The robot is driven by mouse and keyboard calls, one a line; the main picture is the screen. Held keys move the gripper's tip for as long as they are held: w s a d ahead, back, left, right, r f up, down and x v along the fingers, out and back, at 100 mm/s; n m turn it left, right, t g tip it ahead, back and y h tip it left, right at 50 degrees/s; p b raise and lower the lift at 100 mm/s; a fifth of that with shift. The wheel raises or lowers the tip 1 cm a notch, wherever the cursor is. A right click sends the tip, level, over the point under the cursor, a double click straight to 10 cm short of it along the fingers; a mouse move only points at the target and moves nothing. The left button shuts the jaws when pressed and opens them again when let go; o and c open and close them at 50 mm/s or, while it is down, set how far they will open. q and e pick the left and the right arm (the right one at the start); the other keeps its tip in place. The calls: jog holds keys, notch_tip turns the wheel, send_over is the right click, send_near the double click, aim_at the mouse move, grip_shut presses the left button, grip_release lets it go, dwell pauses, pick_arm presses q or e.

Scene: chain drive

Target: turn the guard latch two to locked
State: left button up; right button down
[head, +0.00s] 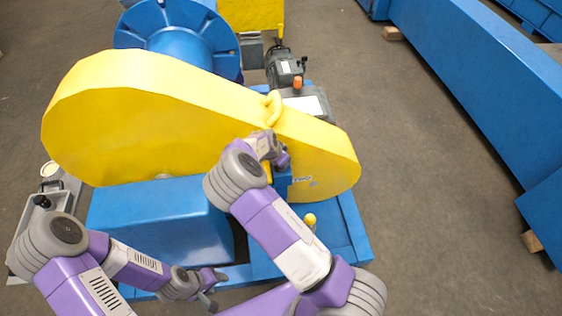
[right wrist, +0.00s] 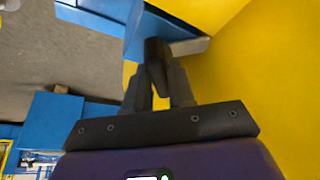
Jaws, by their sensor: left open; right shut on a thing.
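The yellow chain guard (head: 120,110) stands over the blue base, with a small label (head: 303,179) near its lower right. My right gripper is at the guard's front face beside a blue bracket (head: 283,183); my own wrist hides most of its fingers in the head view. I cannot tell the latch's exact angle. My left gripper (head: 215,286) is open and empty, low in front of the blue box.
A blue box (head: 160,220) stands below the guard at the left. A yellow knob (head: 310,219) sticks up from the blue base (head: 345,240). A grey tray (head: 40,215) is at the far left. Bare floor (head: 430,200) lies to the right, before a long blue beam (head: 480,80).

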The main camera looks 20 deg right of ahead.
jog(key=shift+n+t, duration=0.4)
jog(key=shift+n, duration=0.6)
jog(key=n+y, duration=0.1)
jog(key=n, duration=0.1)
jog(key=shift+s+d+n+t, duration=0.1)
jog(key=shift+n+t, duration=0.2)
jog(key=shift+t, duration=0.1)
jog(key=n+y, duration=0.1)
jog(key=n, duration=0.1)
jog(key=n+t+b, duration=0.1)
jog(key=n, duration=0.2)
jog(key=shift+d+y, duration=0.1)
jog(key=shift+y, duration=0.3)
jog(key=shift+s+n, duration=0.1)
jog(key=shift+n, duration=0.3)
jog(key=c, duration=1)
grip_release()
jog(key=shift+c, duration=0.2)
